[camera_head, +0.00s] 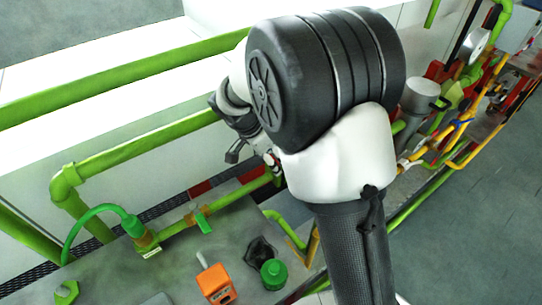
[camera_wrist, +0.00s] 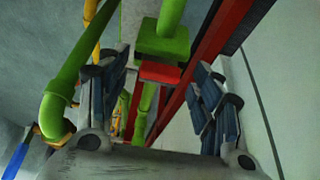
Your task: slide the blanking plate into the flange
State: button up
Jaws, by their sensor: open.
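In the wrist view my gripper (camera_wrist: 162,103) is open, with one finger at the left and one at the right. A red plate (camera_wrist: 160,72), which looks like the blanking plate, shows between and beyond the fingers, with a visible gap to each. It is at the lower edge of a square green flange (camera_wrist: 163,44) on a green pipe. I cannot tell how far the plate sits in the flange. In the head view my arm hides the plate and flange; only part of my gripper (camera_head: 236,150) shows beside the wrist.
Green pipes (camera_head: 130,145) run close to my arm. A grey bench (camera_head: 190,260) below holds an orange box (camera_head: 216,283), a green bottle (camera_head: 273,274) and a green hose fitting (camera_head: 133,229). Red beams (camera_wrist: 215,45) pass close to the right finger in the wrist view.

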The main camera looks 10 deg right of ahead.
jog(key=v, duration=1.2)
dwell(0.3)
jog(key=s+d+r+n+y, duration=0.1)
jog(key=s+d+r+n, duration=0.2)
jog(key=s, duration=0.3)
jog(key=s+d+r+n+y, duration=0.1)
jog(key=s+d+r+n, duration=0.15)
jog(key=s, duration=0.45)
jog(key=s+f+n+t+y, duration=0.1)
jog(key=s+n+t+y, duration=0.1)
jog(key=s+n, duration=0.6)
jog(key=s, duration=0.5)
jog(key=shift+s+d+f+t, duration=0.2)
jog(key=shift+d+f+t, duration=0.15)
jog(key=shift+f+t, duration=0.05)
